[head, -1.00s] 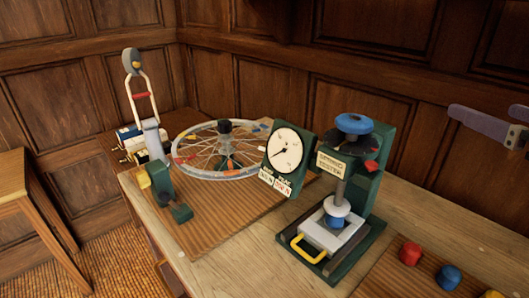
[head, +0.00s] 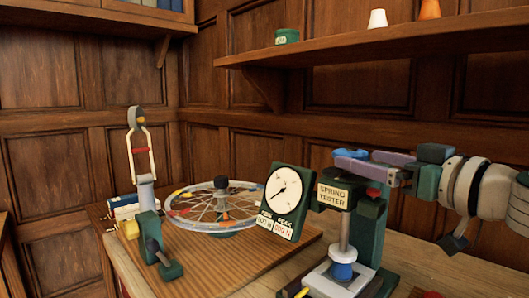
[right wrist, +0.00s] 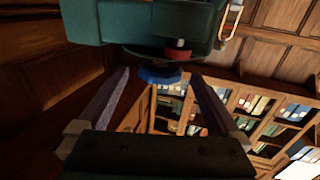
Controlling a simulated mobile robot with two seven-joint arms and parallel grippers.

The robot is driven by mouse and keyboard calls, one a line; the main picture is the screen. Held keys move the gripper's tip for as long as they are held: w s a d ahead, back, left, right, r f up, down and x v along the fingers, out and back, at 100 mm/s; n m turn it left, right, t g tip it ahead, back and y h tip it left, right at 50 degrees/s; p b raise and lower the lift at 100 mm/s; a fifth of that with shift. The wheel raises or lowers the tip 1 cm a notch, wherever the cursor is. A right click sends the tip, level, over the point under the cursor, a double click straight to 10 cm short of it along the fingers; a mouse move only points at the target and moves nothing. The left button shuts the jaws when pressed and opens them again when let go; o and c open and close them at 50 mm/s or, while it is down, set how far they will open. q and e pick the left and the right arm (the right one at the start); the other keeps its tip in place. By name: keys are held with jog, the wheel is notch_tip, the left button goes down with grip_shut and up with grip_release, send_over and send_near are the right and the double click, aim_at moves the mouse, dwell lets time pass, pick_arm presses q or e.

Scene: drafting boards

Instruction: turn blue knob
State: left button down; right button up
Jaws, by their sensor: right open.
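The blue knob (head: 348,153) sits on top of the green spring tester (head: 370,225), partly hidden by my right gripper. My right gripper (head: 357,160) comes in from the right at knob height, with its two purple fingers open. In the right wrist view, the blue knob (right wrist: 160,75) shows edge-on between the two spread fingertips, and the right gripper (right wrist: 159,77) has a gap to it on both sides. I cannot tell whether a finger touches it. My left gripper is not in view.
A white dial gauge (head: 283,190) stands left of the tester. A wall shelf (head: 400,35) holds small items above my right arm.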

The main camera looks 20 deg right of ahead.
aim_at(348, 150)
jog(key=shift+w+a, duration=0.2)
jog(key=shift+w, duration=1)
jog(key=shift+w+a, duration=0.15)
jog(key=shift+w, duration=1.05)
